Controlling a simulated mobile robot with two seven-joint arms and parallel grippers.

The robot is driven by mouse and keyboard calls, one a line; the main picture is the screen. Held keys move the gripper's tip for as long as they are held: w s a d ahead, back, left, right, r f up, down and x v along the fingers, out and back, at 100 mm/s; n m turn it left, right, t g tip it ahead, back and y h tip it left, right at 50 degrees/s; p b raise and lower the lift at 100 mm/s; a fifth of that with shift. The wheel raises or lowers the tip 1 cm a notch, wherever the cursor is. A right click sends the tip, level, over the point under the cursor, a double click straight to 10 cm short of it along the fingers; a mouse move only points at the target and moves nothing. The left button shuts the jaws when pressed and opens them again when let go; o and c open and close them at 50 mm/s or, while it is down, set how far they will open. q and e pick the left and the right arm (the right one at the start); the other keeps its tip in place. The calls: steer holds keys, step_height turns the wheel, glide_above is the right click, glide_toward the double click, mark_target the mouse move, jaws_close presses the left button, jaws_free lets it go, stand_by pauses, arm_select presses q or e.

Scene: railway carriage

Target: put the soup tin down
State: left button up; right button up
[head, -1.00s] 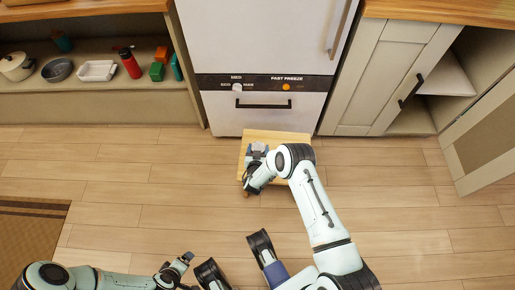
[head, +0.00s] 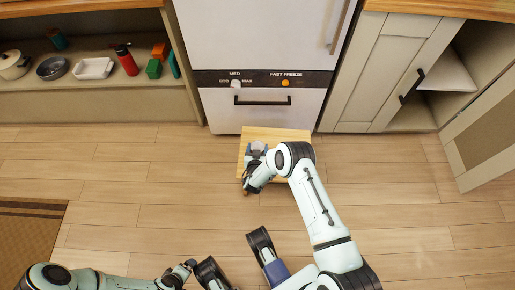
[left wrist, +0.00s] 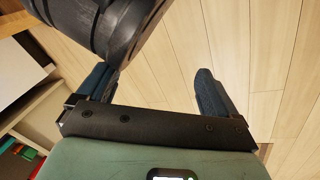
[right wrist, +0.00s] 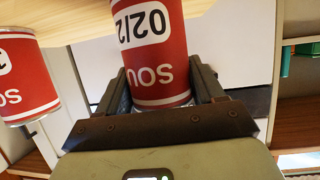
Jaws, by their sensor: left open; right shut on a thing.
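The soup tin (right wrist: 158,75), red with a white label, is between the two fingers of my right gripper (right wrist: 164,88), which is shut on it. In the right wrist view its printing is upside down, and its far end overlaps a wooden surface (right wrist: 60,22); I cannot tell whether it touches. In the head view my right gripper (head: 254,158) is over a small wooden stand (head: 285,134) in front of the fridge, and it hides the tin. A second red tin (right wrist: 25,85) is at the left in the right wrist view. My left gripper (left wrist: 152,88) is open and empty, low in the head view.
The white fridge (head: 258,45) stands just behind the stand. A low shelf at left holds a red bottle (head: 127,62), a white dish (head: 94,68) and other items. A cupboard door (head: 390,75) stands at right. The wooden floor (head: 410,210) is clear around the stand.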

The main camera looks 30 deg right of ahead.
arm_select(q)
steer(key=shift+f, duration=0.1)
arm_select(e)
steer(key=o, duration=1.4)
steer(key=shift+f, duration=0.1)
steer(key=shift+s+a, duration=0.1)
arm_select(q)
steer(key=r+p, duration=0.1)
steer(key=d+r+p, duration=0.1)
steer(key=r, duration=0.1)
steer(key=s+d+r+p, duration=0.1)
steer(key=r, duration=0.1)
steer(key=shift+d+p, duration=0.1)
steer(key=shift+p, duration=0.25)
arm_select(e)
steer(key=v, duration=1.3)
steer(key=shift+s, duration=0.1)
arm_select(q)
steer(key=shift+w, duration=0.1)
arm_select(e)
jaws_close()
